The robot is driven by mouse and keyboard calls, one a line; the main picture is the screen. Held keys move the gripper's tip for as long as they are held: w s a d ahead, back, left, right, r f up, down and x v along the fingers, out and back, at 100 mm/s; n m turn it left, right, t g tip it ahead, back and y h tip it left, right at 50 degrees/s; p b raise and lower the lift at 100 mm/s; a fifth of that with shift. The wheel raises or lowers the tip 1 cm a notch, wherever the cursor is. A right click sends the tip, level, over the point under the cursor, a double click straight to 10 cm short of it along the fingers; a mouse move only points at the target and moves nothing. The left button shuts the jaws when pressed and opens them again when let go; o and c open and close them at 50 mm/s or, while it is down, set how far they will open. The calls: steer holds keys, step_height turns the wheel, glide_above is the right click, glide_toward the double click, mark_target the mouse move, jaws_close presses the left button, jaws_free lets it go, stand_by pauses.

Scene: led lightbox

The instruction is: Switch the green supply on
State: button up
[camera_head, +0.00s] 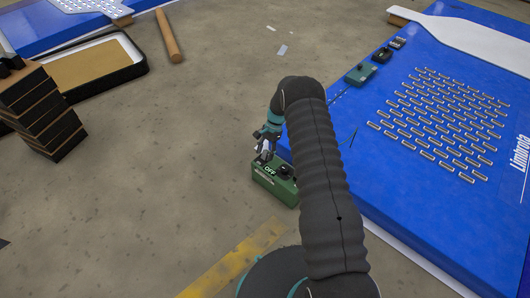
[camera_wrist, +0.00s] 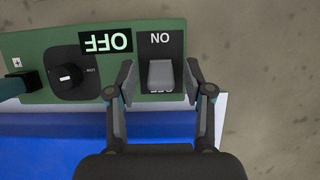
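The green supply (camera_head: 276,183) stands on the floor beside the blue panel, partly hidden by my arm. In the wrist view the green supply (camera_wrist: 35,47) shows a lit display (camera_wrist: 105,41) reading OFF, upside down. It has a black knob (camera_wrist: 72,74) and a grey rocker switch (camera_wrist: 161,74) on a black plate marked ON at one end; the other label is mostly covered. My gripper (camera_wrist: 160,82) is over the switch, its two fingers apart on either side of it. My gripper (camera_head: 264,152) also shows just above the supply in the head view. Contact with the switch cannot be told.
A blue panel (camera_head: 400,185) with rows of small metal pieces lies to the right. Another green box (camera_head: 360,74) and small black parts sit on its far edge. A stack of dark blocks (camera_head: 42,115) and a tray (camera_head: 90,64) are at left.

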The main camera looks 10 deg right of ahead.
jaws_close()
steer(key=shift+s+a, duration=0.1)
steer(key=shift+s+a+r+t+h, duration=0.15)
steer(key=shift+s+a+t+h, duration=0.1)
steer(key=shift+t+h, duration=0.5)
steer(key=shift+s+a+t+h, duration=0.2)
steer(key=shift+t+h, duration=0.25)
steer(key=shift+h, duration=0.5)
steer(key=h+b, duration=0.1)
steer(key=t+b, duration=0.1)
steer(key=b, duration=0.1)
steer(key=f+t+h+b, duration=0.1)
steer(key=b, duration=0.1)
steer(key=shift+s+a+h, duration=0.25)
steer(key=shift+a+h, duration=0.05)
steer(key=shift+a, duration=0.1)
steer(key=shift+r+h+b, duration=0.1)
steer(key=shift+h+b, duration=0.2)
steer(key=shift+b, duration=0.4)
steer(key=shift+s+a+r+t+h+b, duration=0.1)
steer(key=shift+t+h+b, duration=0.2)
steer(key=shift+t+b, duration=0.15)
